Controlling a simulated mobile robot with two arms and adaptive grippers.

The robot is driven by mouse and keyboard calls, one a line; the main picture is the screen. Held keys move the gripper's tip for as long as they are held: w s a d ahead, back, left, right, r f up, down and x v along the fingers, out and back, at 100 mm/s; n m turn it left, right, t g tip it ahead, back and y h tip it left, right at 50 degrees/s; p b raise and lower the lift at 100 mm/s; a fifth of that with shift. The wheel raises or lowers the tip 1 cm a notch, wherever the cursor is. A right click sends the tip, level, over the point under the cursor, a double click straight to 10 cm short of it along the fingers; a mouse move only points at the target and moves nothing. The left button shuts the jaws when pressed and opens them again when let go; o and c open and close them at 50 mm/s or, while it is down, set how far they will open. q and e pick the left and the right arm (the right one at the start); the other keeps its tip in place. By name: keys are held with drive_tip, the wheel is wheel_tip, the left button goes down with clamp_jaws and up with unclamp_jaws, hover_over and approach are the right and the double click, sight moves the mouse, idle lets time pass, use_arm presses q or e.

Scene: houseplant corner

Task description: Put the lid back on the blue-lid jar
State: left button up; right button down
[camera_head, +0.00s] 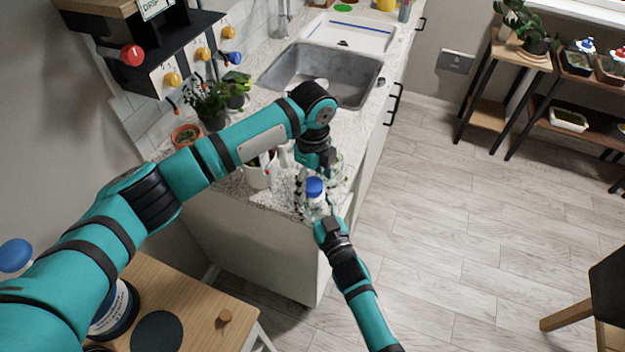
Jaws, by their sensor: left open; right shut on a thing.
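The jar (317,207), small and whitish, is at the near end of the stone-patterned counter. The blue lid (315,187) shows at its top; I cannot tell whether it is seated. My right gripper (319,217) comes up from below and is shut on the jar, partly hiding its lower part. My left gripper (301,188) reaches down from above, open, with dark fingers just left of the jar and lid. Whether its fingers touch them is too small to tell.
A white pot (260,172) and a clear glass thing (336,168) stand close by on the counter. The sink (345,80) lies behind. A wooden table (200,312) with a dark round mat (157,332) is at lower left. The floor at right is largely clear.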

drive_tip(key=shift+c, duration=2.2)
unclamp_jaws()
use_arm(q)
wheel_tip(320, 180, up, 11)
drive_tip(key=shift+r, duration=0.2)
use_arm(e)
drive_tip(key=v, duration=1.2)
drive_tip(key=shift+d+f, duration=0.1)
drive_tip(key=shift+f, duration=0.05)
